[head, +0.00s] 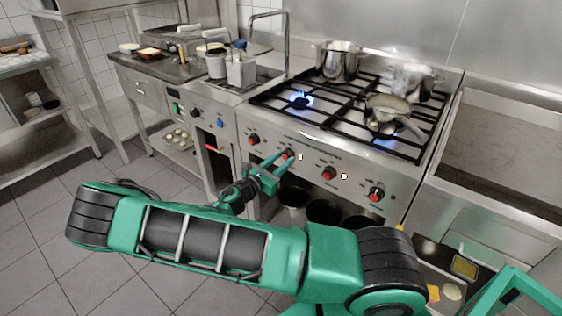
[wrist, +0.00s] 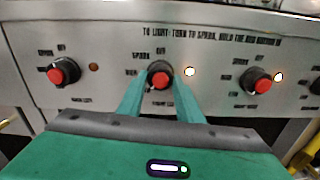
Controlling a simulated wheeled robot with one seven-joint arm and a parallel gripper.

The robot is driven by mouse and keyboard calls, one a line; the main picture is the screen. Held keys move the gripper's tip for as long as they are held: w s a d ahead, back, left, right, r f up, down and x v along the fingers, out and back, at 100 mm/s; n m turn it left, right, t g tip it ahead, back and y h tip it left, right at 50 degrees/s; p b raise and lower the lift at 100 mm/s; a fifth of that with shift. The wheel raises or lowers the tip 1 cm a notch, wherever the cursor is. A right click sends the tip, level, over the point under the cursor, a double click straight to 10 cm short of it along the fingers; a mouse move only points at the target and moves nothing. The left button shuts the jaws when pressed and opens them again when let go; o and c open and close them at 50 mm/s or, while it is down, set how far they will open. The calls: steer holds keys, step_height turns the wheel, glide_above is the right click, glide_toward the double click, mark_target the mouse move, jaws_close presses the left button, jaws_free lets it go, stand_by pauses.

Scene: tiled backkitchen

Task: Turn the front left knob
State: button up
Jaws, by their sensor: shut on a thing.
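The stove front (head: 312,166) has a row of black knobs with red centres. My gripper (head: 282,161) is shut on the second knob from the left (head: 288,154). In the wrist view, my gripper's teal fingers (wrist: 160,88) stand on both sides of this knob (wrist: 160,74). A white light (wrist: 190,71) glows beside it. The leftmost knob (wrist: 63,72) has an unlit brown light. The third knob (wrist: 256,81) has a lit light at its right. The label under the held knob is partly hidden and unreadable. A blue flame (head: 300,101) burns at the front left burner.
A saucepan (head: 388,112) stands on the front right burner, with a blue glow below. Pots (head: 338,62) stand at the back. The fourth knob (head: 376,194) lies further right. A counter (head: 165,68) with containers adjoins the stove's left. Tiled floor is clear at the left.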

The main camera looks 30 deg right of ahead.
steer(key=m, duration=0.4)
steer(key=shift+w+a, duration=0.15)
steer(key=shift+w, duration=0.05)
steer(key=m, duration=1.1)
steer(key=shift+w, duration=0.1)
steer(key=m, duration=0.6)
steer(key=shift+m, duration=0.3)
steer(key=m, duration=0.6)
steer(key=shift+a, duration=0.1)
steer(key=shift+f+m, duration=0.1)
steer(key=shift+m, duration=0.2)
steer(key=o, duration=1)
steer(key=shift+o, duration=0.2)
